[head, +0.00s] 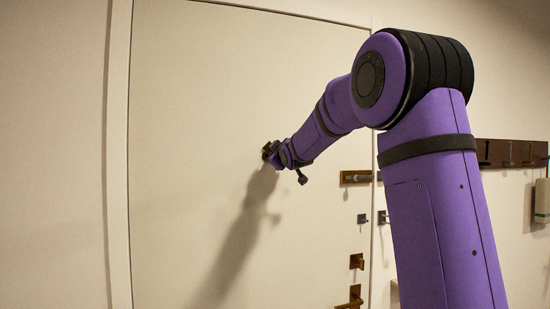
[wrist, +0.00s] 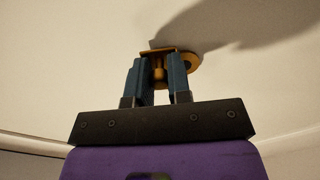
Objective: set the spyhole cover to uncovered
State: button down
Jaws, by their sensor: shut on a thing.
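The spyhole cover (wrist: 157,51) is a small brass-coloured piece on the pale door (head: 200,120). In the wrist view it sits at upper centre, with a round brass plate (wrist: 193,62) showing behind it to the right. My gripper (wrist: 158,75) has its two blue fingers on either side of the cover's brass part and is shut on it. In the head view my gripper (head: 272,155) is at the door, and the brown-looking cover (head: 266,148) is mostly hidden by it. I cannot tell how far the spyhole is covered.
A dark hook rail (head: 512,153) hangs on the wall at right. The door's left side is clear.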

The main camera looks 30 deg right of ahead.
jog(key=n, duration=0.1)
jog(key=r+n, duration=0.1)
jog(key=n, duration=0.1)
jog(key=d+n, duration=0.1)
jog(key=n, duration=0.1)
jog(key=shift+s+r, duration=0.15)
jog(key=shift+r, duration=0.2)
jog(key=shift+r+n, duration=0.3)
jog(key=shift+n, duration=0.7)
jog(key=shift+r+n, duration=0.3)
jog(key=shift+n, duration=0.7)
jog(key=c, duration=1.1)
grip_release()
jog(key=shift+o, duration=0.2)
jog(key=shift+s, duration=0.15)
jog(key=v, duration=1)
jog(key=shift+s, duration=0.25)
